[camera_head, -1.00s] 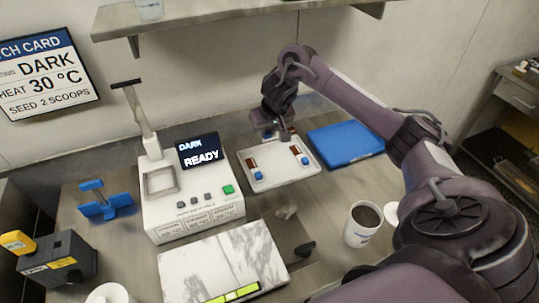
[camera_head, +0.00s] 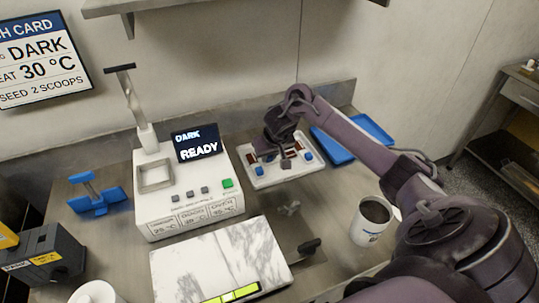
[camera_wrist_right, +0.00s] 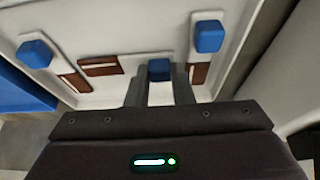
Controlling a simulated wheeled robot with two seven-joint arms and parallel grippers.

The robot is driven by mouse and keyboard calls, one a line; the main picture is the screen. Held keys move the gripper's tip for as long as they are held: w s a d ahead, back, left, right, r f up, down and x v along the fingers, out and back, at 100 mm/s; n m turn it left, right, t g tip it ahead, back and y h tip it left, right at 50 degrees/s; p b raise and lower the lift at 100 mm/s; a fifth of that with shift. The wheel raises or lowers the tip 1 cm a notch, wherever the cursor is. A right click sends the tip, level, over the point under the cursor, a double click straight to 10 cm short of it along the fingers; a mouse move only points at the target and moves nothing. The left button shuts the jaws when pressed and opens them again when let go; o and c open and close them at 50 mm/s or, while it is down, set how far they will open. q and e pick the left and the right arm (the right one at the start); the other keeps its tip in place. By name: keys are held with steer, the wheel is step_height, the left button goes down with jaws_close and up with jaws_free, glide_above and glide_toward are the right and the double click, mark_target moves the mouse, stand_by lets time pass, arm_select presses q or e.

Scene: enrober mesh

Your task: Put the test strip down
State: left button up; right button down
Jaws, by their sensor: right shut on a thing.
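My right gripper (camera_head: 270,158) is over the white tray (camera_head: 292,177) at the back of the bench. In the right wrist view its fingers (camera_wrist_right: 159,92) are shut on a small blue block (camera_wrist_right: 159,69), which I take to be the test strip's grip. Brown strip pieces (camera_wrist_right: 102,66) lie beside it. Two other blue blocks, at left (camera_wrist_right: 35,54) and right (camera_wrist_right: 208,36), stand on the tray. I cannot tell whether the held strip touches the tray. My left gripper is not in view.
A white machine (camera_head: 188,205) reading "DARK READY" stands left of the tray.

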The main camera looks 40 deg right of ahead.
steer(key=shift+f, duration=0.1)
steer(key=c, duration=1.3)
jaws_free()
steer(key=shift+o, duration=0.2)
steer(key=shift+r, duration=0.2)
steer(key=p+v, duration=0.5)
steer(key=v, duration=0.7)
steer(key=shift+s+f, duration=0.1)
